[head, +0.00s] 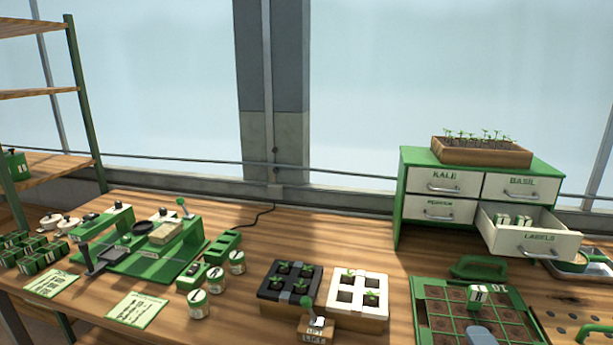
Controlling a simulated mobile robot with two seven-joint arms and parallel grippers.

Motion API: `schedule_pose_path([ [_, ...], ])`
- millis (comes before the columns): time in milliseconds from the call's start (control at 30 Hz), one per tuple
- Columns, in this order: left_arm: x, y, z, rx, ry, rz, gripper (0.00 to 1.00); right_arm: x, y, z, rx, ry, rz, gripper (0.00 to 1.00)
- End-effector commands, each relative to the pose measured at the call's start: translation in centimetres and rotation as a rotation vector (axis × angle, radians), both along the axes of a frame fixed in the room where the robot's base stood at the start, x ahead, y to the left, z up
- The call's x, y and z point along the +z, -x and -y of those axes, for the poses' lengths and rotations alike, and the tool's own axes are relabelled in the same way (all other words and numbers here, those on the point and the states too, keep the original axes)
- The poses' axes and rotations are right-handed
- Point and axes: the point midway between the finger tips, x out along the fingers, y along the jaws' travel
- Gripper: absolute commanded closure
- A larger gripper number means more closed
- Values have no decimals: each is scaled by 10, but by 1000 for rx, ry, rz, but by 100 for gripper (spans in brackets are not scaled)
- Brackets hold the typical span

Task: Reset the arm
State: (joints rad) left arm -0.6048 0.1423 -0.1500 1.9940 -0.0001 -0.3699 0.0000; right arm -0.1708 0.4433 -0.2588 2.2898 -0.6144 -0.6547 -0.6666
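Neither of my grippers can be made out in the head view. A green seeder machine (150,262) stands on the left of the wooden bench. It has an upright frame, a dark round dish (133,231), a wooden block (165,233) and a lever with a green knob (182,202) at its back right. A small wooden block (316,330) with a green-knobbed lever stands at the front middle, against a black seedling tray (270,292). A white seedling tray (341,310) is beside it.
A green cabinet (402,215) at the right has its labels drawer (536,246) open, with packets inside. A green-framed soil tray (424,318) lies before it, with a grey rounded shape (481,337) partly cut off.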

Motion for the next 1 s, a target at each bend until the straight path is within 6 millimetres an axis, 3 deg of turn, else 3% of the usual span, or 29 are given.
schedule_pose_path([
  [200, 2, -4, 1, -2, 0, 8, 57, -76, 72, 28, -341, -559, -347, 33],
  [400, 3, -6, 1, -4, 0, 12, 57, -117, 134, 27, -600, -886, -567, 33],
  [700, 3, -6, 1, -3, 1, 10, 57, -142, 196, 15, -848, -1134, -756, 33],
  [967, -1, 0, 0, 0, 0, -2, 57, -150, 235, 3, -1010, -1267, -872, 33],
  [1000, -1, 1, 0, 0, 0, -3, 57, -153, 232, 3, -999, -1269, -863, 33],
])
